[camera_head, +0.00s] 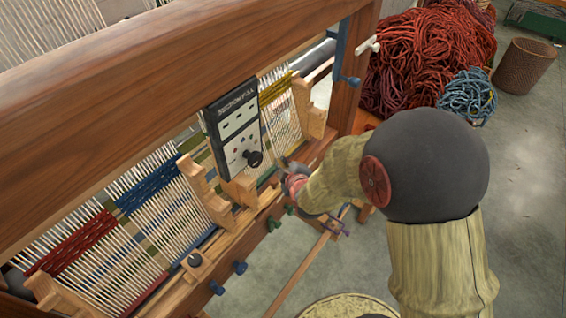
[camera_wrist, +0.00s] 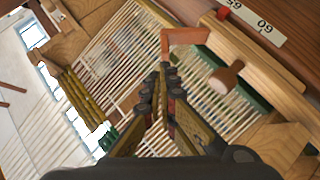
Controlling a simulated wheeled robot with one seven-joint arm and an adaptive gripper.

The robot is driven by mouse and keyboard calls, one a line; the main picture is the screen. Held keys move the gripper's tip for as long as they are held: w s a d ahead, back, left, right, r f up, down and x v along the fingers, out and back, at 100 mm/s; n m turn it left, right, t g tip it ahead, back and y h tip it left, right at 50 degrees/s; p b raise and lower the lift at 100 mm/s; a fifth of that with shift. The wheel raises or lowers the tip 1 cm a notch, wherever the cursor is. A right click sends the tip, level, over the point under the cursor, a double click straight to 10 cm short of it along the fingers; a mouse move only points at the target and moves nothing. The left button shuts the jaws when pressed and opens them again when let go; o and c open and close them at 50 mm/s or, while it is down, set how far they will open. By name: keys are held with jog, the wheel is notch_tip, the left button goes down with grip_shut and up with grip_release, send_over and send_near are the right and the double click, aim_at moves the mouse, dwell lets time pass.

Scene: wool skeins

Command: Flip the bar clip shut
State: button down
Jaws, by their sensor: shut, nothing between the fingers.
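My gripper (camera_head: 287,170) is at the front of the wooden loom, just right of the black panel. In the wrist view, my gripper (camera_wrist: 164,72) has its dark, ridged fingers together, with nothing seen between them. An orange-brown angled bracket (camera_wrist: 184,35) stands just beyond the fingertips, over the pale warp threads. A wooden knob-ended peg (camera_wrist: 226,78) is right of the fingertips. I cannot tell for sure which piece is the bar clip. In the head view, a small purple fitting (camera_head: 337,228) sits on a wooden bar below my gripper. Contact with the bracket cannot be made out.
The loom's thick top beam (camera_head: 150,85) crosses above the work area. The black panel with a knob (camera_head: 236,125) stands close left of my gripper. Blue pegs (camera_head: 240,267) stick out along the front rail. Red wool (camera_head: 425,55) and a basket (camera_head: 525,66) stand behind.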

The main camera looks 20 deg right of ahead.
jog(key=shift+d, duration=0.1)
jog(key=shift+w+d+r+p, duration=0.1)
jog(key=shift+w+d+p, duration=0.05)
jog(key=shift+p, duration=0.2)
